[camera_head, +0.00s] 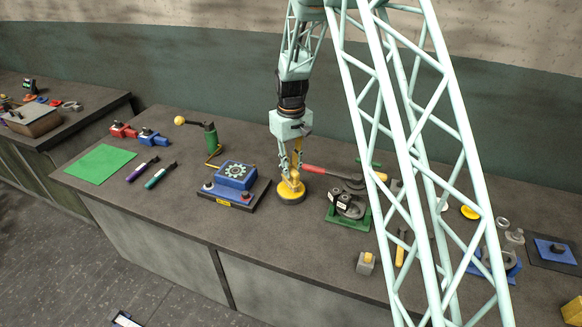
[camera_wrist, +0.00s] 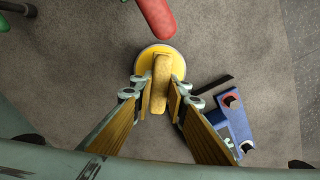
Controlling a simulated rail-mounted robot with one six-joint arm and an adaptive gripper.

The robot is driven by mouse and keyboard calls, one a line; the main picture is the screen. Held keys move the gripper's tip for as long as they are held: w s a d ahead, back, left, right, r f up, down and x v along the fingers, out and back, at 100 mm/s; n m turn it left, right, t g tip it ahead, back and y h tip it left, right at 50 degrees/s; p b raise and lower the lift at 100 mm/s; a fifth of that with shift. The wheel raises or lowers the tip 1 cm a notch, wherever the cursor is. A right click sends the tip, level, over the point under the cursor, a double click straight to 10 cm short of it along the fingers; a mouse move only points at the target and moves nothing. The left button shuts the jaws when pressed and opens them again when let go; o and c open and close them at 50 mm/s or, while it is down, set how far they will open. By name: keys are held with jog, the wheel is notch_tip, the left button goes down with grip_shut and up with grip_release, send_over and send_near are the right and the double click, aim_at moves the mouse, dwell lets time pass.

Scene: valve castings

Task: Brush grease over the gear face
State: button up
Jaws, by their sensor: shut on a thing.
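My gripper (camera_head: 296,170) points down and is shut on a tan-yellow block-like piece (camera_wrist: 161,84). I cannot tell whether the held piece is a brush handle or part of the round thing, and no bristles show. The pale toothed gear face (camera_head: 236,170) lies on a blue block on a dark plate, just left of my gripper. A blue part (camera_wrist: 232,118), apparently this fixture, is partly hidden by a finger.
A red-handled tool (camera_head: 321,171) lies close at the right and shows at the top of the wrist view (camera_wrist: 157,16). A green-based casting (camera_head: 346,208) stands further right. A green post (camera_head: 210,138) stands behind left. The green mat (camera_head: 101,164) is empty.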

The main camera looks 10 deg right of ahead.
jog(key=shift+f, duration=0.45)
jog(key=shift+s+f+b, duration=0.1)
jog(key=shift+f+b, duration=0.5)
jog(key=shift+f, duration=0.1)
dwell(3.3)
jog(key=shift+r, duration=0.15)
jog(key=shift+r+p, duration=1.4)
jog(key=shift+r, duration=2.05)
jog(key=shift+r+m+b, duration=0.1)
jog(key=shift+m+b, duration=0.2)
jog(key=shift+b, duration=0.3)
jog(key=r+m+b, duration=0.1)
jog(key=m+b, duration=0.1)
jog(key=b, duration=0.1)
jog(key=shift+r, duration=0.15)
jog(key=r+m+b, duration=0.2)
jog(key=m+b, duration=0.2)
jog(key=b, duration=0.1)
jog(key=shift+s+r, duration=0.25)
jog(key=shift+r, duration=0.15)
